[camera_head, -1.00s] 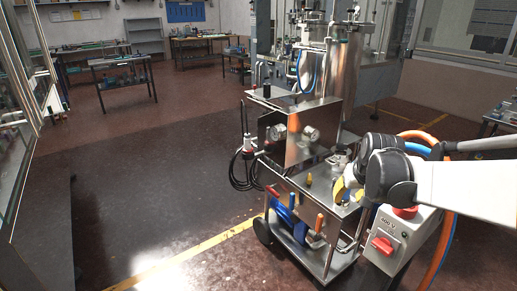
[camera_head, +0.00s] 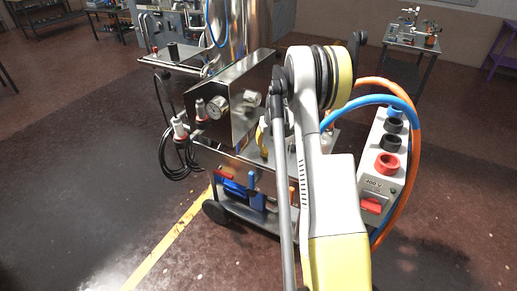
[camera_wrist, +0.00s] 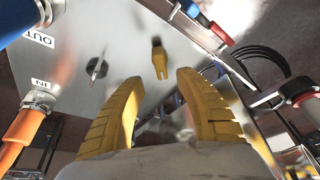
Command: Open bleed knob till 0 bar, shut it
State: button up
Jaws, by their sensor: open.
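My gripper (camera_wrist: 157,84) is open in the wrist view, its two ribbed yellow fingers spread above a steel panel (camera_wrist: 125,45). A small yellow forked handle (camera_wrist: 159,60) stands on the panel just beyond and between the fingertips, apparently untouched. A small metal pin-like fitting (camera_wrist: 97,69) is to its left. I cannot tell which fitting is the bleed knob. In the head view, my arm hides most of the gripper and that panel. Two round gauges, one left (camera_head: 215,107) and one right (camera_head: 250,98), sit on the steel box; their readings are too small to tell.
In the wrist view, a blue hose (camera_wrist: 22,18) at OUT and an orange hose (camera_wrist: 25,124) at IN crowd the left. Red (camera_wrist: 221,33) and blue (camera_wrist: 189,8) handles are upper right. A 400 V box (camera_head: 376,187) stands right of my arm.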

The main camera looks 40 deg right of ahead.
aim_at(264, 148)
jog(key=b+x, duration=0.3)
jog(key=x, duration=0.5)
jog(key=shift+w+f, duration=0.1)
jog(key=shift+f, duration=0.15)
jog(key=shift+c, duration=0.5)
grip_shut()
